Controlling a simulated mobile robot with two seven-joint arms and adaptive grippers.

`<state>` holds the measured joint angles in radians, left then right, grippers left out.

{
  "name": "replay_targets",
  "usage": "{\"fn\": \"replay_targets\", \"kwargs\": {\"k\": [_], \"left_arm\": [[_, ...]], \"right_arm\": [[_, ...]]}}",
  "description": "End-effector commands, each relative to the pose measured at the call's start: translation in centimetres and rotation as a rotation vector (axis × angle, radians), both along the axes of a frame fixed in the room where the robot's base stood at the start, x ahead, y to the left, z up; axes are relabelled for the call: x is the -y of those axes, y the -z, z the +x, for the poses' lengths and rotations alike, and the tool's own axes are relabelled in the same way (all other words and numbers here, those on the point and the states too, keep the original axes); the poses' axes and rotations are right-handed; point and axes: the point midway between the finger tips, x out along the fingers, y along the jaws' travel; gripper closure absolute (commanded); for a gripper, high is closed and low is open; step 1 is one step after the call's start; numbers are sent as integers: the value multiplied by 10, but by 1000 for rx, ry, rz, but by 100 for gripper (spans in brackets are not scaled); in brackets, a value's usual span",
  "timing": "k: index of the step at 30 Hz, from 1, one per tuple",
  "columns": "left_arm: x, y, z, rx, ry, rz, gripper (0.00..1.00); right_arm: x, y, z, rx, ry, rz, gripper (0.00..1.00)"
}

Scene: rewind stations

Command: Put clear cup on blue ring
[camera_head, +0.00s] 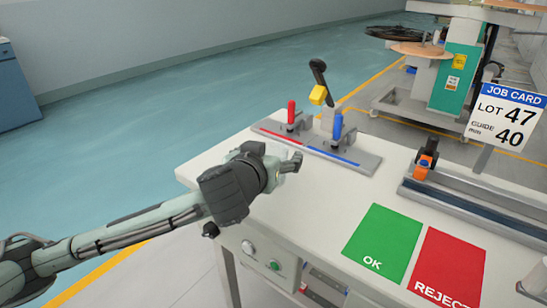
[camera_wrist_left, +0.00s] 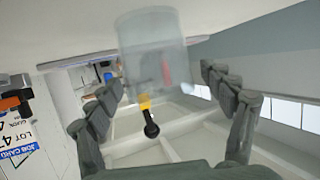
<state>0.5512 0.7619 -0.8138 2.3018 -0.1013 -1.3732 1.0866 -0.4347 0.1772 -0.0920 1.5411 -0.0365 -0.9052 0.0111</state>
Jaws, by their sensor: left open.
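The clear cup (camera_wrist_left: 153,48) shows in the left wrist view, see-through, with its wall ahead of and between the fingers of my left gripper (camera_wrist_left: 162,88). The fingers are open, one to each side of the cup, and not closed on it. In the head view my left gripper (camera_head: 276,160) is over the left end of the white table, and the cup is mostly hidden by it. I cannot make out a blue ring in either view. My right gripper is not in view.
The white table (camera_head: 315,205) bears a grey fixture (camera_head: 345,154) with red and blue handles, a green OK mat (camera_head: 383,240), a red REJECT mat (camera_head: 448,265) and a rail (camera_head: 480,205). A job card (camera_head: 505,118) stands at right. The table's middle is clear.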

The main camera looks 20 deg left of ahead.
Motion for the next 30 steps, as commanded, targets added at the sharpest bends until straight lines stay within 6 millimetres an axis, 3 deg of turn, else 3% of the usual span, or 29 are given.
{"fn": "replay_targets", "kwargs": {"k": [10,23,30], "left_arm": [[1,2,-3,0,-1,0,19],[1,1,-3,0,-1,0,70],[1,1,-2,0,-1,-1,70]], "right_arm": [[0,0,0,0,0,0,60],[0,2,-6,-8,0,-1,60],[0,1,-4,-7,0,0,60]]}}
